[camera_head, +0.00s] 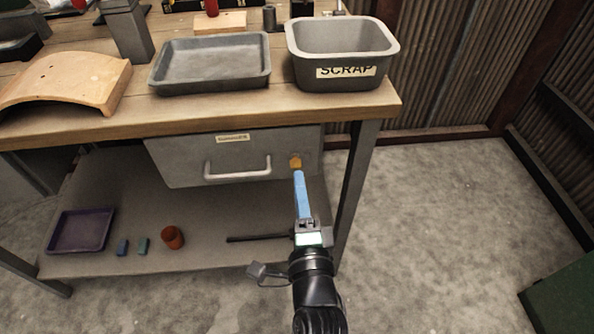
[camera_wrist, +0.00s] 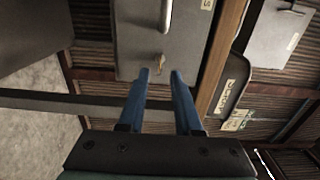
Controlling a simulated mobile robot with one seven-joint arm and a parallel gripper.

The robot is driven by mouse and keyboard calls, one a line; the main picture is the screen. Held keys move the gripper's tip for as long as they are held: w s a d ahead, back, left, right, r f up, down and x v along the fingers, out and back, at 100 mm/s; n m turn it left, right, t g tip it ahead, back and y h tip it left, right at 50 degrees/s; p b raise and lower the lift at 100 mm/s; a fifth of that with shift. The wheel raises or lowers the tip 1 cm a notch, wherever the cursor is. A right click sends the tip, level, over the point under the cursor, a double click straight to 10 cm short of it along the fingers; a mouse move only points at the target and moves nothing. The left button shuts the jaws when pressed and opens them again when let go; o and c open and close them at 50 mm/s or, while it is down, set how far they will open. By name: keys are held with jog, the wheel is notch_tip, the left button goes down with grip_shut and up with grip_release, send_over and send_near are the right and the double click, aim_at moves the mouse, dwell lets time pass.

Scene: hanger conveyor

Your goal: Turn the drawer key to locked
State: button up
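The brass drawer key (camera_head: 295,162) sits in the right side of the grey drawer front (camera_head: 235,145), under the bench top. In the wrist view the key (camera_wrist: 161,62) shows just ahead of the gap between my fingertips. My gripper (camera_head: 298,174) has blue fingers and reaches up towards the key from below. In the wrist view my gripper (camera_wrist: 160,74) is open and empty, its fingers apart. I cannot tell whether a fingertip touches the key. The drawer looks closed, its handle (camera_head: 238,171) left of the key.
A grey tray (camera_head: 210,92) and a SCRAP bin (camera_head: 342,85) stand on the bench above. The lower shelf (camera_head: 205,235) holds a purple tray (camera_head: 80,231), small blue blocks, an orange-brown cup (camera_head: 172,237) and a dark rod. A bench leg (camera_head: 355,185) stands close right of my gripper.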

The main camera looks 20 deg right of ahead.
aim_at(295, 162)
jog(key=x, duration=0.4)
jog(key=shift+w, duration=0.15)
grip_shut()
dwell(1.4)
